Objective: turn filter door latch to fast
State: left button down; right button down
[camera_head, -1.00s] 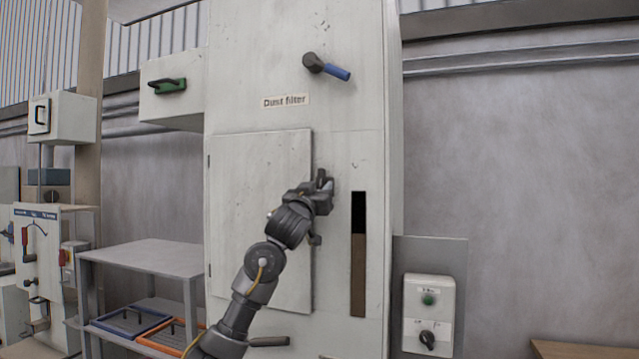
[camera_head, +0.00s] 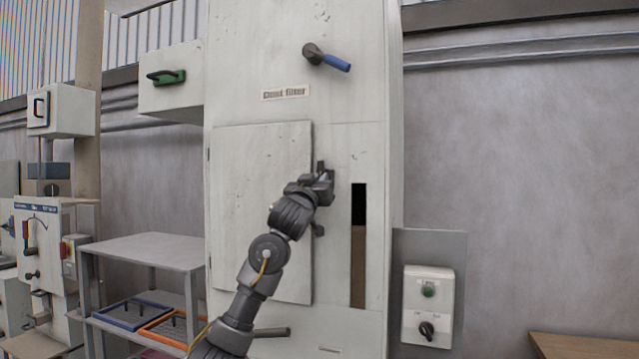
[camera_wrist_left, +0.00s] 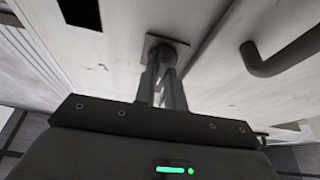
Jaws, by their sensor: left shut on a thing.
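The filter door (camera_head: 262,215) is a pale panel on the tall dust filter cabinet (camera_head: 290,20), and it looks closed. My left gripper (camera_head: 324,184) is at the door's right edge, shut on the latch. In the left wrist view my left gripper's fingers (camera_wrist_left: 160,88) close around the latch in front of its square base plate (camera_wrist_left: 168,44). The fingers hide most of the latch, so its exact angle cannot be read. No fast or slow marking is legible. My right gripper is not in view.
A blue-tipped lever (camera_head: 326,57) sits higher on the cabinet. A dark curved handle (camera_wrist_left: 285,55) is beside the latch in the left wrist view. A tall dark slot (camera_head: 358,245) is to the right. A control box (camera_head: 428,300) and a shelf (camera_head: 150,252) flank the cabinet.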

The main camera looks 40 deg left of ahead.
pick_arm(q)
jog(key=shift+d+r+n+g+y+p, duration=0.1)
jog(key=shift+n+g+y+p, duration=0.6)
jog(key=shift+n, duration=2.9)
jog(key=shift+f+n+g+y+b, duration=0.1)
jog(key=shift+n+g+y, duration=0.65)
jog(key=shift+n+g, duration=2)
jog(key=shift+d+r+n+g+y+p, duration=0.1)
jog(key=shift+n+g+y+p, duration=0.5)
jog(key=shift+n, duration=3.85)
jog(key=shift+a, duration=0.1)
jog(key=c, duration=1.5)
grip_release()
jog(key=shift+t, duration=0.25)
jog(key=shift+o, duration=0.2)
